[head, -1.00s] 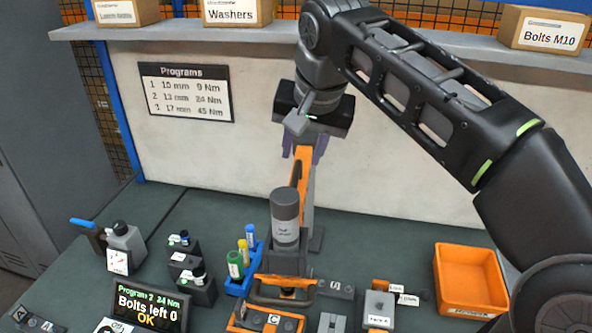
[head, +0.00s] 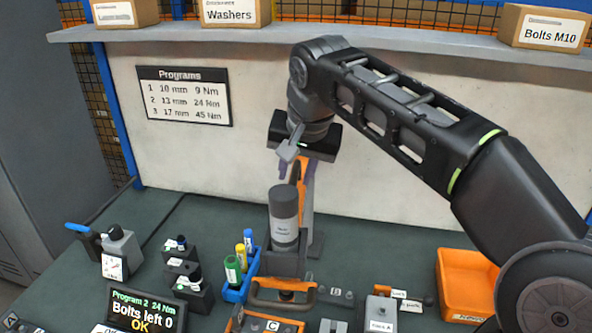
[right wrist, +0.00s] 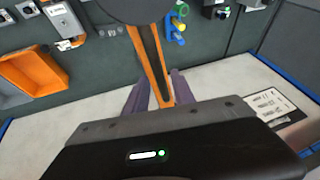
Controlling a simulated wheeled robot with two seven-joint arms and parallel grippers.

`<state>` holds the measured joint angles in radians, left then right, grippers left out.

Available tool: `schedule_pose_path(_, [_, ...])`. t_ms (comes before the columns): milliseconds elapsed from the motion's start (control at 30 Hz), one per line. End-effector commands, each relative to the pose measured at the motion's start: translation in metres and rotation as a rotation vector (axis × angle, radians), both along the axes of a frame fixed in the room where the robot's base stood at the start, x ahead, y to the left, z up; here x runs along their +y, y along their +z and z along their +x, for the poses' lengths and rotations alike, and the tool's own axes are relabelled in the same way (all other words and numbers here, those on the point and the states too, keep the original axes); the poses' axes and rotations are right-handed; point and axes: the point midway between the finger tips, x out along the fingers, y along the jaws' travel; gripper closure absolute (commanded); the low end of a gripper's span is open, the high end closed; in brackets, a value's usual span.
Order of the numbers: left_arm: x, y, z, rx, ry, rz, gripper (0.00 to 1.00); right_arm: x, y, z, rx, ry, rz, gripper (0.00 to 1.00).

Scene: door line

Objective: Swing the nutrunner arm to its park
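The nutrunner arm (right wrist: 152,62) is an orange bar with a dark middle, standing behind a grey upright cylinder (head: 284,222) near the bench's middle. My right gripper (head: 296,168) is at the bar's upper end, below its black body. In the right wrist view its purple fingers (right wrist: 160,92) lie on either side of the bar's end, with a narrow light gap showing, so it looks open around the bar. Contact is hard to judge. A display (head: 143,309) reads "Program 2 24 Nm, Bolts left 0, OK". My left gripper is not in view.
An orange bin (head: 465,285) stands at the right. A blue rack (head: 240,290) with coloured markers is left of the cylinder. Dark sockets blocks (head: 188,272) stand farther left. A wall with a programs board (head: 185,95) and a shelf (head: 400,47) are behind.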

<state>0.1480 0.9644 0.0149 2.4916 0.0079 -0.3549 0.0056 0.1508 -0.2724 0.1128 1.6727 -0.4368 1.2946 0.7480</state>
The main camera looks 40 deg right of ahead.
Motion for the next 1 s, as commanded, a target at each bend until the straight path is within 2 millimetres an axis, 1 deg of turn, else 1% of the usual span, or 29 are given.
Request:
schedule_pose_path(33, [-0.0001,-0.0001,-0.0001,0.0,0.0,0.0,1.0,0.0,0.0001,0.0,0.0,0.0,0.0,0.75])
schedule_pose_path(300, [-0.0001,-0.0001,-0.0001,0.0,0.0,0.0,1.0,0.0001,0.0002,0.0,0.0,0.0,0.0,0.97])
schedule_pose_path(367, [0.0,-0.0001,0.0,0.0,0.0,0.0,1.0,0.0002,0.0002,-0.0001,0.0,0.0,0.0,1.0])
schedule_pose_path(1000, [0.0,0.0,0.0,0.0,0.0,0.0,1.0,0.0001,0.0003,0.0,0.0,0.0,0.0,1.0])
